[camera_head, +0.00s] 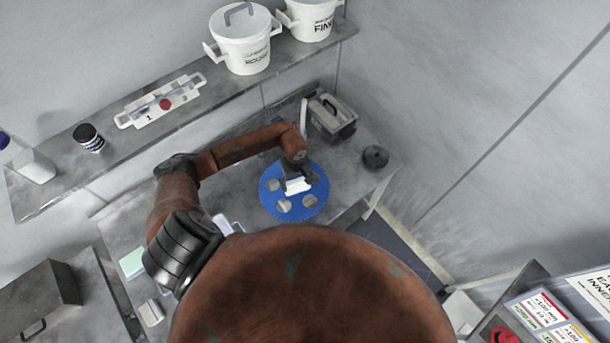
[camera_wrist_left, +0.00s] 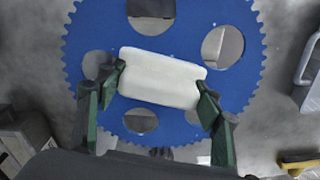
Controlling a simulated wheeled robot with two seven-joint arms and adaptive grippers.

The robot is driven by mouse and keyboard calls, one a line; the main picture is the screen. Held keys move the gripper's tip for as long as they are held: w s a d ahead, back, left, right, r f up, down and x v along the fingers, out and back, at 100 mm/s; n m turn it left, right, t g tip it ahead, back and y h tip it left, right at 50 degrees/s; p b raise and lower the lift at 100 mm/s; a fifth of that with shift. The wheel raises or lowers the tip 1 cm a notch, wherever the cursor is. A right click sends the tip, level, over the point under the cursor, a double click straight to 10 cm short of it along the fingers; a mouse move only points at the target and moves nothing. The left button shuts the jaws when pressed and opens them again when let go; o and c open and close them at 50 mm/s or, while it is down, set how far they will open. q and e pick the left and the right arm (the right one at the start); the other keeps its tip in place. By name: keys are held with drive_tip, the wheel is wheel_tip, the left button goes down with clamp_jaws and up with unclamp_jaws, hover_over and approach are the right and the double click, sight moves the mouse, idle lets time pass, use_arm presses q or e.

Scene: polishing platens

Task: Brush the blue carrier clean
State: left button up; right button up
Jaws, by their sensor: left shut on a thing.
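The blue carrier (camera_head: 299,214) is a toothed disc with several round holes, lying flat on the grey bench. It also shows in the left wrist view (camera_wrist_left: 186,38), where it fills the upper middle. My left gripper (camera_head: 297,179) is over the carrier, shut on a white rounded block (camera_wrist_left: 162,78), likely the brush. The block's ends sit between the two dark green fingers (camera_wrist_left: 160,79). Its underside is hidden, so I cannot tell whether it touches the carrier. The block covers part of the disc. My right gripper is not in view.
A grey case with a handle (camera_head: 332,117) stands behind the carrier, and a dark round puck (camera_head: 375,157) sits to its right. A shelf (camera_head: 110,168) above holds white tubs (camera_head: 243,52) and bottles. A pale green block (camera_head: 132,262) lies at the left.

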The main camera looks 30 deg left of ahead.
use_arm(q)
drive_tip(key=d, duration=0.2)
drive_tip(key=shift+w+d, duration=0.1)
drive_tip(key=shift+d, duration=0.2)
drive_tip(key=shift+d+r, duration=0.15)
drive_tip(key=shift+d, duration=0.05)
wheel_tip(320, 180, up, 3)
drive_tip(key=shift+a+f+p, duration=0.1)
drive_tip(key=shift+p, duration=0.35)
wheel_tip(320, 180, up, 5)
drive_tip(key=shift+r+p, duration=0.15)
drive_tip(key=shift+p, duration=0.95)
drive_tip(key=shift+w, duration=0.1)
